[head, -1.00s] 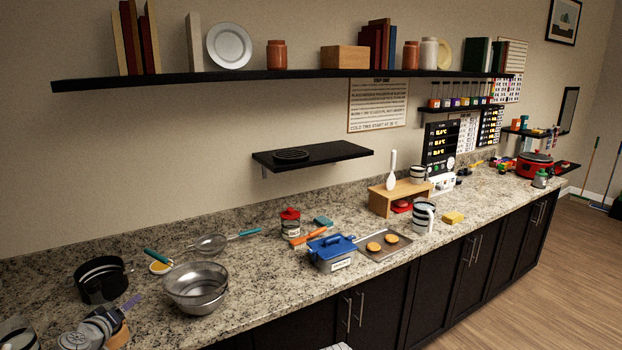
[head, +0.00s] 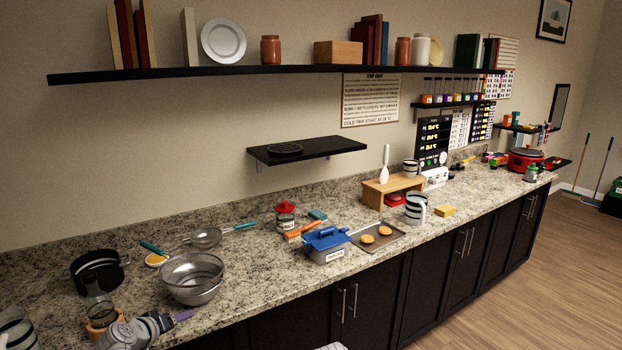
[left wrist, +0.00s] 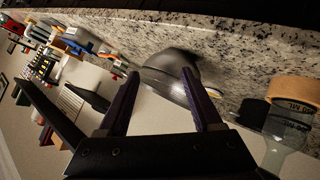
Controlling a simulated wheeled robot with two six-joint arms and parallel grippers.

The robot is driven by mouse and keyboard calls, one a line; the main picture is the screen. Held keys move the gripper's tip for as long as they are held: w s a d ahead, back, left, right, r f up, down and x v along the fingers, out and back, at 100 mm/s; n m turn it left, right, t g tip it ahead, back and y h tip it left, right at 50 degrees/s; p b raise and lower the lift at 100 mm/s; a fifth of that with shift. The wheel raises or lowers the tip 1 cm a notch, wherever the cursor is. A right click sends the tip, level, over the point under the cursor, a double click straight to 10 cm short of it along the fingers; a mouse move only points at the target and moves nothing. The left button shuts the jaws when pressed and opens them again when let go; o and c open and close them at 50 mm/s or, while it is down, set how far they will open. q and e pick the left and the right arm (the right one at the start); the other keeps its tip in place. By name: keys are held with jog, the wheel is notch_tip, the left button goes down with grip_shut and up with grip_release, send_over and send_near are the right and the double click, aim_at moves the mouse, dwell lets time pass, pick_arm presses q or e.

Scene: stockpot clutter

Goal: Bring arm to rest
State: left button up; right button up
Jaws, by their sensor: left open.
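My left gripper (head: 184,315) shows at the lower left of the head view, low over the front of the granite counter, with its purple fingers pointing right. In the left wrist view its two dark purple fingers (left wrist: 160,85) are spread apart with nothing held between them. A metal bowl (head: 192,279) stands on the counter just behind the gripper; a rounded steel shape beyond the fingers in the left wrist view is likely this bowl (left wrist: 172,66). My right gripper is in neither view.
A glass vessel with a cork-coloured ring (head: 101,318) stands close beside my left arm, with a black pot (head: 97,270) behind it. A strainer (head: 206,238), a blue-lidded container (head: 325,246) and a tray (head: 398,238) stand further along. Bare counter (head: 255,285) lies right of the bowl.

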pick_arm(q)
jog(key=s+d+f+m+g+h+b, duration=0.1)
jog(key=s+d+f+m+g, duration=0.1)
jog(key=d+f, duration=0.3)
jog(key=s+d+f+m+g+b, duration=0.1)
jog(key=s+d+f+g, duration=0.1)
jog(key=d, duration=0.6)
jog(key=s+d+f+m+g+h+b, duration=0.1)
jog(key=s+d+f+m+g+b, duration=0.1)
jog(key=d+f, duration=0.3)
jog(key=s+d+f+m+g+y+b, duration=0.1)
jog(key=s+d+f+m+g+y, duration=0.1)
jog(key=s+d, duration=0.3)
jog(key=s+d+f+m+g+y+b, duration=0.1)
jog(key=s+d+f+g+y+b, duration=0.1)
jog(key=s+d, duration=0.4)
jog(key=shift+s+d+f+m+g+y, duration=0.35)
jog(key=shift+s+f+g+y, duration=0.4)
jog(key=shift+s, duration=1.45)
jog(key=shift+a, duration=0.1)
